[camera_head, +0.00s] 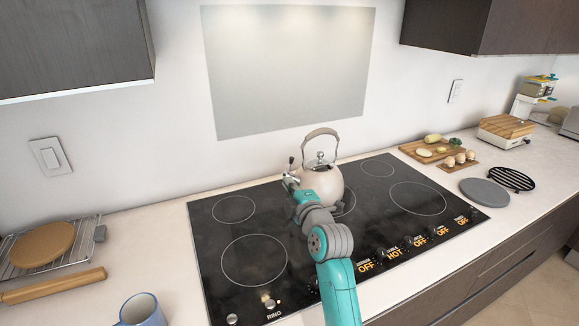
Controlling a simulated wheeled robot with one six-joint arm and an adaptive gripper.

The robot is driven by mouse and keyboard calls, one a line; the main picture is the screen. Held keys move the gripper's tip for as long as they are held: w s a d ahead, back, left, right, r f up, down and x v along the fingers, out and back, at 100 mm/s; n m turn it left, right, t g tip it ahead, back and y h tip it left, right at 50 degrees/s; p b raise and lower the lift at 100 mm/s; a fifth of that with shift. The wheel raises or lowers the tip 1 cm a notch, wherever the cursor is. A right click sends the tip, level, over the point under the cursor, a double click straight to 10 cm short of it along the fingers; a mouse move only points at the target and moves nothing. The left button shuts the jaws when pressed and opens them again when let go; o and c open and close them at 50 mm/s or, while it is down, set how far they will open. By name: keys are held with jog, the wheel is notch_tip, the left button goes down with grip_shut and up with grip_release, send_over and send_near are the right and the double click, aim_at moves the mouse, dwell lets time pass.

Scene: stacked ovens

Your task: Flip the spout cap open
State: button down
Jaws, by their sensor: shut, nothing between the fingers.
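A cream kettle (328,184) with a raised arched handle (321,130) and a lid with a knob (320,158) stands on the black cooktop, near its middle. Its spout side points left, and a small dark piece, which looks like the spout cap (291,160), sticks up there. My gripper (290,179) is shut and empty at the left side of the kettle, close to the spout. My arm covers the kettle's lower left part. I cannot tell whether the fingers touch the cap, or how far the cap is tilted.
The cooktop (215,262) has free room left of the kettle. A blue mug (141,311), a rolling pin (52,286) and a rack with a round board (42,246) lie at left. At right are a cutting board with food (437,150), a grey disc (484,192) and a black trivet (511,179).

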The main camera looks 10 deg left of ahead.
jog(key=shift+w, duration=0.1)
jog(key=w+a, duration=0.2)
jog(key=w, duration=0.9)
jog(key=shift+a+f, duration=0.25)
jog(key=shift+f, duration=0.2)
jog(key=shift+w, duration=0.1)
